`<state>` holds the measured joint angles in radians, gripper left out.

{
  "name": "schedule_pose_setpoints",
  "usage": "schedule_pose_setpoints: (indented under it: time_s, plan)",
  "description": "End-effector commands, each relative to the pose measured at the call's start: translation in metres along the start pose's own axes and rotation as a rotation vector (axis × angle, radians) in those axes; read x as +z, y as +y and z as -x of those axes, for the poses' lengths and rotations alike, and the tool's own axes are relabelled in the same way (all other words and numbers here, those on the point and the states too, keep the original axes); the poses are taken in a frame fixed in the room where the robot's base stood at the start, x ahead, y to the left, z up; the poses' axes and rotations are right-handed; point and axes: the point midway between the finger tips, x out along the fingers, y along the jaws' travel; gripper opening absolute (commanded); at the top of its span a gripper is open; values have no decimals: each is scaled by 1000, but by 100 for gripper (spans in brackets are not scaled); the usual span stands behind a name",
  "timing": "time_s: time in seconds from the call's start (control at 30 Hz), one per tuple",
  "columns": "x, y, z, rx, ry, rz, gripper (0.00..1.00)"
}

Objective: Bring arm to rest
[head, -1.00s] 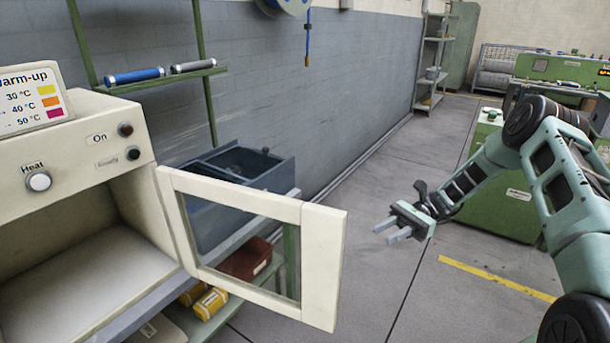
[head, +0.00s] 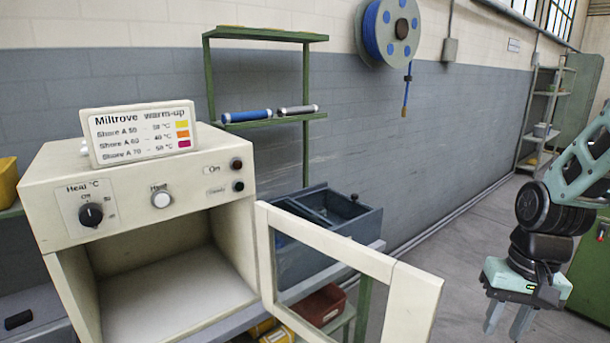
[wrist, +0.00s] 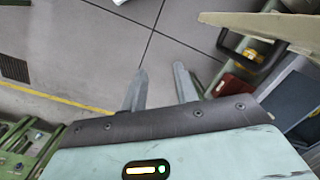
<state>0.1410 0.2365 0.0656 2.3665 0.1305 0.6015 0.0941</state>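My gripper (head: 509,322) hangs at the lower right of the head view, fingers pointing down, to the right of the open oven door. In the wrist view my gripper (wrist: 160,88) has its two fingers apart with nothing between them, over the grey floor. My arm (head: 580,165) comes in from the right edge above it. The gripper is apart from the warm-up oven (head: 150,205) and its door (head: 412,300).
The oven's framed door stands open toward me. A blue-grey bin (head: 345,222) sits behind it. A green shelf (head: 262,123) holds a blue roll (head: 246,116) and a grey roll (head: 297,110). A blue hose reel (head: 390,28) hangs on the wall. Floor (head: 450,240) is open beyond the door.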

Motion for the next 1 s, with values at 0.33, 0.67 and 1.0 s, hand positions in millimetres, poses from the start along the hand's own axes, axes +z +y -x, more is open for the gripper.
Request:
schedule_pose_setpoints:
  time_s: [0.33, 0.67, 1.0]
  plan:
    - [36, -29, 31, 44, 278, 374, 30]
    - [151, -128, 28, 34, 110, 802, 30]
    - [202, -145, 28, 53, 43, 959, 30]
